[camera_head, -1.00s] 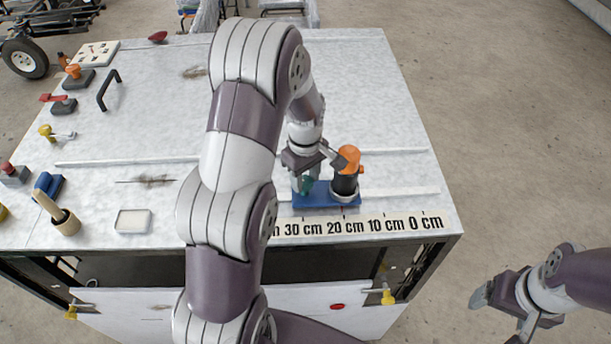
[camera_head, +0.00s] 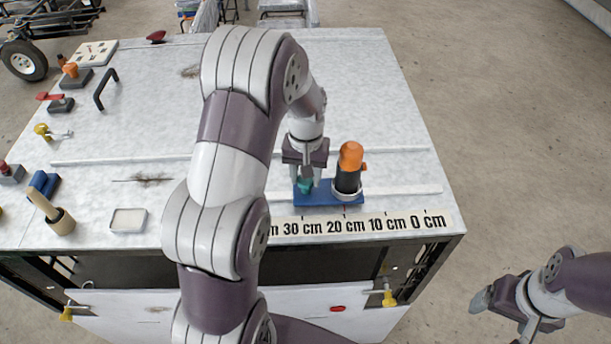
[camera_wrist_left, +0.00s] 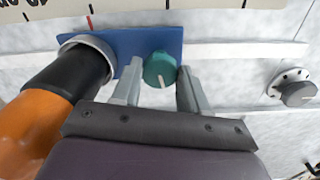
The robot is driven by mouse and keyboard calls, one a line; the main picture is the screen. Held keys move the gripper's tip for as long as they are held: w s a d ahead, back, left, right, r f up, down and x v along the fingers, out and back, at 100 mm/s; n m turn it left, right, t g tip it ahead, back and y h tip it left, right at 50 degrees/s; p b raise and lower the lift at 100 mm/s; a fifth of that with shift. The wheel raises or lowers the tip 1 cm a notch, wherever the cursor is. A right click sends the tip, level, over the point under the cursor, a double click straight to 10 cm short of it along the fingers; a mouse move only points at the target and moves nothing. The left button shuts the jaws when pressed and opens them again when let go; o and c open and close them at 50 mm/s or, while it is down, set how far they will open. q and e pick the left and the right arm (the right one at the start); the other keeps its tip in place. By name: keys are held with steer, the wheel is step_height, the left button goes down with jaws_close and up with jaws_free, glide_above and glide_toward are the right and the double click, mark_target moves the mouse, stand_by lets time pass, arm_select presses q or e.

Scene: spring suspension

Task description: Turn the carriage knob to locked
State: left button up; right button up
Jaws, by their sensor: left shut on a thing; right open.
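The blue carriage (camera_head: 325,200) sits on the white bench top behind the centimetre scale, near the 20 cm mark. It carries a black cylinder with an orange top (camera_head: 350,156) and a small teal knob (camera_head: 304,187). In the left wrist view the teal knob (camera_wrist_left: 158,70) has a pale pointer line on its face. My left gripper (camera_head: 306,180) is shut on the knob, with one finger on each side, as the left wrist view (camera_wrist_left: 160,85) shows. My right gripper (camera_head: 505,318) is open and empty, off the bench to the right.
The orange-topped cylinder (camera_wrist_left: 45,110) stands close beside my left gripper. A grey knob on a dial (camera_wrist_left: 297,92) shows at the right of the left wrist view. A mallet (camera_head: 55,212), a black handle (camera_head: 106,90) and several fixtures stand at the bench's left.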

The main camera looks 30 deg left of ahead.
arm_select(q)
steer(key=m, duration=0.3)
steer(key=shift+w+m+b, duration=0.2)
steer(key=shift+m+b, duration=0.1)
steer(key=shift+m, duration=0.1)
steer(key=m, duration=0.3)
steer(key=shift+w, duration=0.15)
steer(key=shift+m, duration=0.4)
steer(key=shift+f+b, duration=0.15)
steer(key=shift+b, duration=0.15)
steer(key=o, duration=1.1)
steer(key=shift+c, duration=0.2)
